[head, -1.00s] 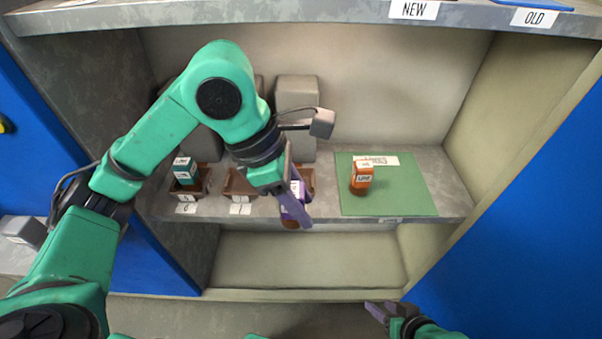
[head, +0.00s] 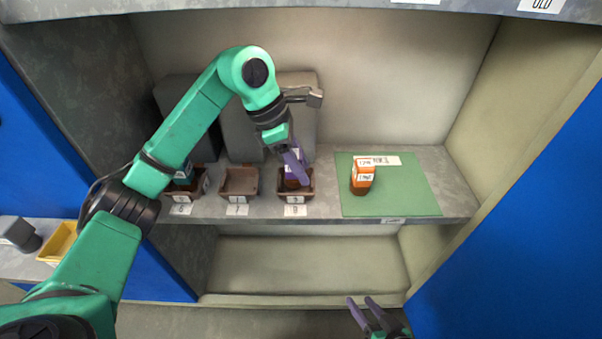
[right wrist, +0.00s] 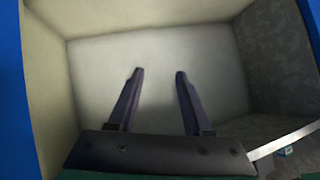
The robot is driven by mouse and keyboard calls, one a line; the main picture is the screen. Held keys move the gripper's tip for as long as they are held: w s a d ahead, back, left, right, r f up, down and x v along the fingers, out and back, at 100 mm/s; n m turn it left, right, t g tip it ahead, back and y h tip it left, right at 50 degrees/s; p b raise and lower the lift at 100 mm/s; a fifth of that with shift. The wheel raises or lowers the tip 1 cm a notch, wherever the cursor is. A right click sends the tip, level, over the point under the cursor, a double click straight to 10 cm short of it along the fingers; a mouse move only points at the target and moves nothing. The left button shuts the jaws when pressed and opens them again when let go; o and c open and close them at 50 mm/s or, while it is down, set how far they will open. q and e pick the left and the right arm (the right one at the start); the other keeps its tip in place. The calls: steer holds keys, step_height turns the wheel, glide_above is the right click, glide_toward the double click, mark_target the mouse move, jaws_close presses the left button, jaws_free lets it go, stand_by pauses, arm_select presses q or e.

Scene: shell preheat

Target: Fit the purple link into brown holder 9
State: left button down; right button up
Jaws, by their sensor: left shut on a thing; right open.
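My left gripper (head: 299,172) is shut on the purple link (head: 290,160), which has a pale label and a dark brown lower end. It holds the link roughly upright at the rightmost brown holder (head: 310,190) on the shelf. The tag below that holder seems to read 9. The link's lower end appears within the holder's opening; the fingers partly hide it, and I cannot tell whether it is seated. My right gripper (head: 366,312) is open and empty, low in front of the cabinet; its spread fingers also show in the right wrist view (right wrist: 158,80).
The middle brown holder (head: 239,182) is empty. The left brown holder (head: 200,188) holds a teal link, partly behind my left arm. An orange link (head: 362,180) stands on a green mat (head: 410,195) at the right. Grey blocks stand behind the holders. A yellow bin (head: 62,240) is far left.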

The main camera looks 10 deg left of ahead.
arm_select(q)
steer(key=shift+w+f, duration=0.1)
steer(key=shift+f, duration=0.7)
steer(key=shift+w, duration=0.1)
arm_select(e)
steer(key=shift+a+f+t, duration=0.2)
steer(key=shift+a+t, duration=0.3)
steer(key=shift+a, duration=0.05)
arm_select(q)
steer(key=shift+f+b, duration=0.3)
steer(key=shift+f, duration=0.05)
steer(key=c, duration=0.7)
jaws_free()
steer(key=p+v, duration=0.2)
steer(key=v, duration=0.6)
steer(key=shift+d+p, duration=0.1)
steer(key=shift+p, duration=0.3)
steer(key=shift+r, duration=0.15)
arm_select(e)
steer(key=d+g, duration=0.1)
steer(key=d+r+g+h, duration=0.1)
steer(key=d+g, duration=0.1)
steer(key=d, duration=0.1)
steer(key=shift+s+r, duration=0.15)
steer(key=shift+r, duration=0.1)
